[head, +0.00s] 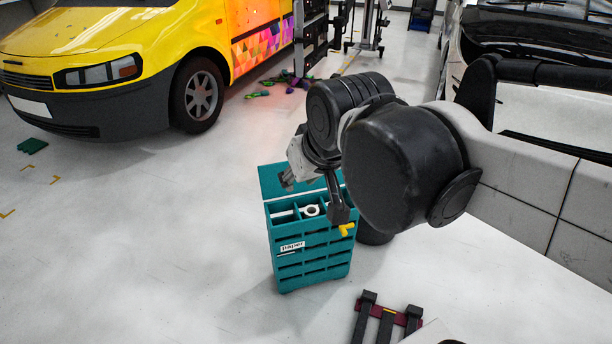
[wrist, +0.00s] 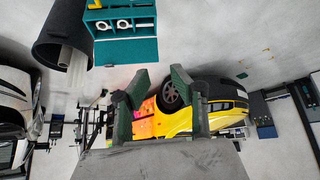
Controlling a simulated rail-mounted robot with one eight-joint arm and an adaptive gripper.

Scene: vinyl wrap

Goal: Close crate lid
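The teal crate (head: 313,262) stands on the floor with slatted sides and a white label on its front. Its lid (head: 285,181) is open, lying back on the far side, and my arm covers part of it. Inside the open top a white ring-shaped roll end (head: 310,210) shows. In the wrist view the crate (wrist: 120,8) is at the top, with white rolls in its compartments and the flat lid panel (wrist: 125,52) beside them. My gripper (head: 313,195) hangs over the crate in the head view. In the wrist view its fingers (wrist: 157,100) are apart and empty.
A dark bin (wrist: 62,35) holding pale rolls stands beside the crate. A small yellow item (head: 347,229) shows at the crate's right front corner. A dark stand (head: 388,314) is at the bottom, a yellow van (head: 110,40) at the back left.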

